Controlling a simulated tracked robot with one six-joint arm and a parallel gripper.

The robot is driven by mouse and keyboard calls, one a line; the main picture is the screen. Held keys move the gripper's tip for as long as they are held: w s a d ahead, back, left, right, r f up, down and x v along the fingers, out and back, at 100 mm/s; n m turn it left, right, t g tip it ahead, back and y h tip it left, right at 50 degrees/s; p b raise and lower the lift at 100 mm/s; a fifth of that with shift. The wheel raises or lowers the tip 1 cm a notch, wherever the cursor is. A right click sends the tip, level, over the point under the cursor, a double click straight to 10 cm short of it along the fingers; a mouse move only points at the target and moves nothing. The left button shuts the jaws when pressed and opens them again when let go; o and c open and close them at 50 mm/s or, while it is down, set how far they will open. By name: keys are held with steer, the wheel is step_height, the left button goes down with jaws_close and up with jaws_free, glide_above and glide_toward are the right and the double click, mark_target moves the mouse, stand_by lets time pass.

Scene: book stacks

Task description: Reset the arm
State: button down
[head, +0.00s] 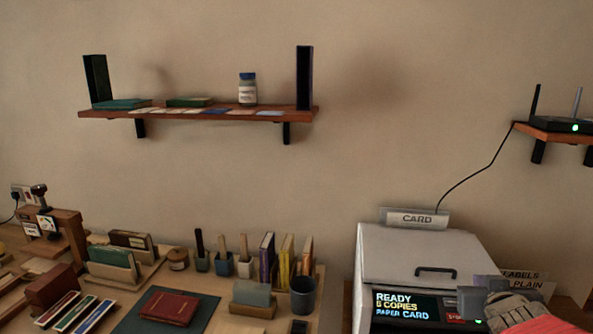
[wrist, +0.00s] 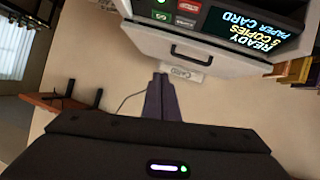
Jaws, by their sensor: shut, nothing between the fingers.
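My gripper (wrist: 161,78) shows in the wrist view with its two dark fingers together and nothing between them. It is apart from the copier, whose front appears upside down beyond it. In the head view a grey and red part, which looks like my arm, shows at the lower right in front of the copier's right side. The fingertips cannot be made out there.
The white copier (head: 410,255) has a lit screen (head: 405,306) reading READY and PAPER CARD. A router (head: 560,125) sits on a right shelf. A wall shelf (head: 200,113) holds books and a jar (head: 247,90). A red book (head: 170,307) lies on the crowded desk at left.

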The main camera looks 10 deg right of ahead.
steer(key=s+a+f+n+g+y, duration=0.1)
steer(key=s+a+g+y, duration=0.1)
steer(key=s+a, duration=0.3)
steer(key=s+a+f+n+g+y, duration=0.1)
steer(key=s+a, duration=0.3)
steer(key=a, duration=1)
steer(key=s+a+f+n+g+y, duration=0.1)
steer(key=s+a+g+y, duration=0.2)
steer(key=a, duration=0.7)
steer(key=s, duration=0.2)
steer(key=shift+s+f+n, duration=0.25)
steer(key=shift+s+n, duration=0.05)
steer(key=shift+s, duration=0.05)
steer(key=shift+d, duration=0.15)
